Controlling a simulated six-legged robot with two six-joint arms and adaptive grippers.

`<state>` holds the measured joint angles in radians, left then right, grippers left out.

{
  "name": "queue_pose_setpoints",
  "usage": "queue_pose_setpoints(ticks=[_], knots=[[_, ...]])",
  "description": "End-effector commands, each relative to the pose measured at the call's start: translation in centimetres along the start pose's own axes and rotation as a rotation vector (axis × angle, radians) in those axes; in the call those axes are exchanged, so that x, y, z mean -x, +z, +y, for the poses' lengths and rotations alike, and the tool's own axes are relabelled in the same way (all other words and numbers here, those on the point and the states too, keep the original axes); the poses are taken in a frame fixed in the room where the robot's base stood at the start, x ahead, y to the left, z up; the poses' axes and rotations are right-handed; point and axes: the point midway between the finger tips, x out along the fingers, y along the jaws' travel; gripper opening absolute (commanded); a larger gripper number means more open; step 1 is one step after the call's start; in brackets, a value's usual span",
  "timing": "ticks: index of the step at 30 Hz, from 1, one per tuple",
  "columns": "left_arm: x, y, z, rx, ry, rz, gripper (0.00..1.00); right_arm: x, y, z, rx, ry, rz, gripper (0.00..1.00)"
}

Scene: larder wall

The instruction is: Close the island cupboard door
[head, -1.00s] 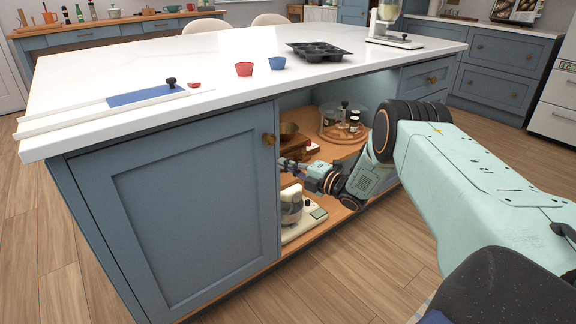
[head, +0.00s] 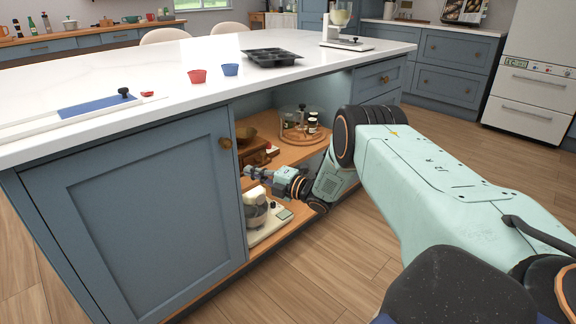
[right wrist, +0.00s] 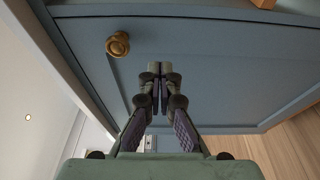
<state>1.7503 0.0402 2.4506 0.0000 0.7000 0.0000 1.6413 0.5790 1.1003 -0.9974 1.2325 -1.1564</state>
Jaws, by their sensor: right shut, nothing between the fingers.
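The blue island cupboard door (head: 140,215) covers the left part of the cupboard front, with a brass knob (head: 225,142) at its upper right. To its right the cupboard stands uncovered, with its inside showing. I cannot tell whether the door sits flush or slightly ajar. My right gripper (head: 250,173) is shut and empty, just right of the door's edge and below the knob's height. In the right wrist view the shut fingers (right wrist: 159,72) point at the door's panel (right wrist: 215,85), beside the knob (right wrist: 118,44); contact is unclear. My left gripper is not in view.
The white worktop (head: 150,75) overhangs the door and carries red and blue cups and a dark muffin tin (head: 271,57). Wooden floor lies clear at right.

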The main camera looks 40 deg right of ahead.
Motion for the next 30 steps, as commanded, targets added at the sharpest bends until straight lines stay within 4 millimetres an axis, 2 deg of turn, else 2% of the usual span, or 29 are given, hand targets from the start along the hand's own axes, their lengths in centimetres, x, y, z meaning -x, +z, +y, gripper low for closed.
queue_pose_setpoints(ticks=[3, 9, 15, 21, 30], knots=[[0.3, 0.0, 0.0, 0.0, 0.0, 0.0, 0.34, 1.1, 2.2, 0.0, 0.004, -0.001, -0.004, 0.0], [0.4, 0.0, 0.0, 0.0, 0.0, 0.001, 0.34, 2.6, 5.3, -0.1, 0.004, -0.002, -0.001, 0.0], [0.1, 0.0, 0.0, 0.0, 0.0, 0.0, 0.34, 3.9, 7.7, -0.2, 0.003, -0.002, -0.001, 0.0], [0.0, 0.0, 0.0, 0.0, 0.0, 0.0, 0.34, 4.6, 8.8, -0.1, 0.0, -0.001, -0.001, 0.0], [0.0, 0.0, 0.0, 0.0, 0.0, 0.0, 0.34, 4.8, 8.8, -0.1, -0.01, -0.001, 0.0, 0.0]])
